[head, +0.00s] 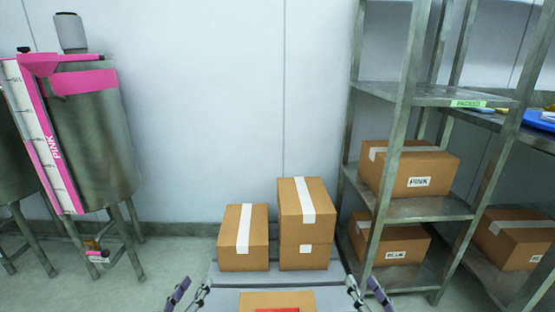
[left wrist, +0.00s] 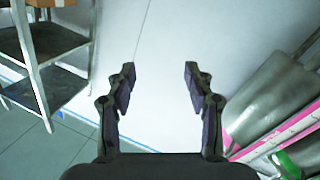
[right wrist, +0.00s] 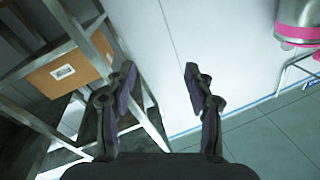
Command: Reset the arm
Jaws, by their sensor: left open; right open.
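My left gripper (head: 189,294) shows at the bottom edge of the head view, left of the boxes. In the left wrist view its two fingers (left wrist: 158,78) stand wide apart with nothing between them. My right gripper (head: 367,292) shows at the bottom edge, right of the boxes. In the right wrist view its fingers (right wrist: 158,78) are also apart and empty. Both grippers point toward the pale wall, clear of any object. Most of both arms is out of view.
A steel drum (head: 108,150) with pink bands stands on legs at left. Boxes (head: 243,250) (head: 305,205) stand on a grey platform (head: 225,278) ahead; another box (head: 275,298) is nearer. A metal rack (head: 425,95) at right holds cartons, including a PINK box (head: 400,172). Floor (head: 165,270) is clear at left.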

